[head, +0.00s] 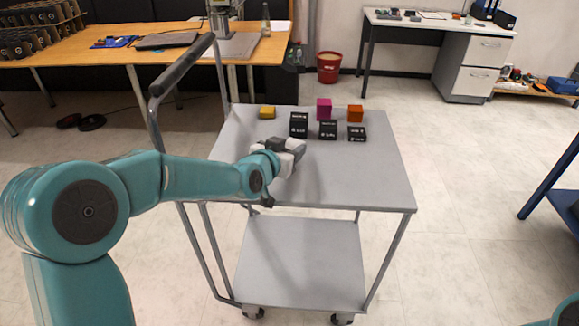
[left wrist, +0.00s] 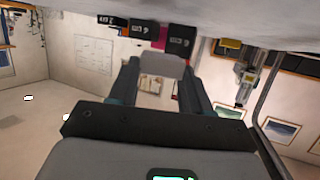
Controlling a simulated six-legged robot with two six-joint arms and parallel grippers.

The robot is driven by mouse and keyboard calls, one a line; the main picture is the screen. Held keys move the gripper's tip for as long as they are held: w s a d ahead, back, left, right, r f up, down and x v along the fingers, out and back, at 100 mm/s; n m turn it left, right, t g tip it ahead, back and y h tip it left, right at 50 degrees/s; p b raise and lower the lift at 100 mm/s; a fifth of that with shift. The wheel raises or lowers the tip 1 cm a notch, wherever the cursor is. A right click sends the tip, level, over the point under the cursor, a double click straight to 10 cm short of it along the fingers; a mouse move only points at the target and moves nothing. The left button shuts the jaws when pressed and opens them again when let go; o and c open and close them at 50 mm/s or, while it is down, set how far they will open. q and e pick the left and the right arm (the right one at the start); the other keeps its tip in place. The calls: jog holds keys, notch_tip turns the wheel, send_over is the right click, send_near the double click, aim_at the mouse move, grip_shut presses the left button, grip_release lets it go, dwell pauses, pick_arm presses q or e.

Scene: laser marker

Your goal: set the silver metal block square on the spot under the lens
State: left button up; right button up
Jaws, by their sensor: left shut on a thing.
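My left gripper (head: 288,157) is low over the top of the grey cart (head: 370,185), in front of the labelled black boxes. In the left wrist view it is shut on a plain light grey block (left wrist: 176,66), which I take for the silver metal block. In the head view the gripper largely hides this block, and I cannot tell whether it touches the cart top. The laser marker (head: 219,18) stands on the wooden desk at the back, its top cut off; it also shows in the left wrist view (left wrist: 246,77). The spot under its lens is too small to make out. My right gripper is not in view.
Black boxes (head: 328,130) with white labels stand near the gripper. Behind them are a yellow block (head: 267,112), a magenta cube (head: 324,107) and an orange cube (head: 355,113). The cart's handle (head: 182,65) rises at left. Floor lies between cart and wooden desk (head: 115,60).

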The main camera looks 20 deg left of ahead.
pick_arm(q)
notch_tip(320, 180, down, 4)
jog(key=shift+w+f+b, duration=0.1)
jog(key=shift+f+b, duration=0.15)
jog(key=shift+b, duration=0.05)
jog(key=shift+r, duration=0.1)
jog(key=o, duration=1.2)
